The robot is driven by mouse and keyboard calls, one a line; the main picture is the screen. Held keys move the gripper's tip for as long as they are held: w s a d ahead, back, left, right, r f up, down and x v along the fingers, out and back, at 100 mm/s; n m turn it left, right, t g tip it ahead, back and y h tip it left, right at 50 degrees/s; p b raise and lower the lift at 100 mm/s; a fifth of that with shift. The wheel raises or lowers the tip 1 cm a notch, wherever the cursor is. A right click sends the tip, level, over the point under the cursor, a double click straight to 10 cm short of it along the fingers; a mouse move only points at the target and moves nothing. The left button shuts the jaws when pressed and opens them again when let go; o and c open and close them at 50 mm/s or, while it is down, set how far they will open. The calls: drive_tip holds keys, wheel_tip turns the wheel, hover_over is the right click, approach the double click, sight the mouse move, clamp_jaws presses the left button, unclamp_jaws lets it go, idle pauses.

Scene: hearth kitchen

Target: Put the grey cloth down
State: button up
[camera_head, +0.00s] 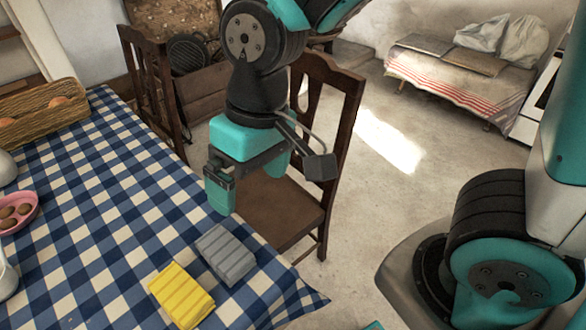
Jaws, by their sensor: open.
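The grey cloth (226,255) is folded and lies flat on the blue checked tablecloth near the table's right edge. A folded yellow cloth (181,295) lies just left and in front of it. My gripper (247,187) is above and a little behind the grey cloth, by the table edge. Its jaws are open and look empty, apart from the cloth. The far finger is partly hidden by the gripper body.
A wooden chair (335,150) stands close beside the table's right edge, behind my gripper. A pink bowl (18,212) with eggs and a wicker basket (42,112) are at the left. The middle of the checked table (110,215) is clear.

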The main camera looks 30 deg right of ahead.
drive_tip(key=s+d+r+n+y, duration=0.1)
drive_tip(key=s+d+r+n, duration=0.1)
drive_tip(key=s, duration=0.4)
wheel_tip(320, 180, up, 3)
drive_tip(key=shift+d+f+y, duration=0.15)
drive_tip(key=shift+d+y, duration=0.25)
drive_tip(key=shift+d, duration=0.5)
drive_tip(key=shift+s, duration=0.1)
drive_tip(key=shift+r+p, duration=2.9)
drive_tip(key=shift+o, duration=0.3)
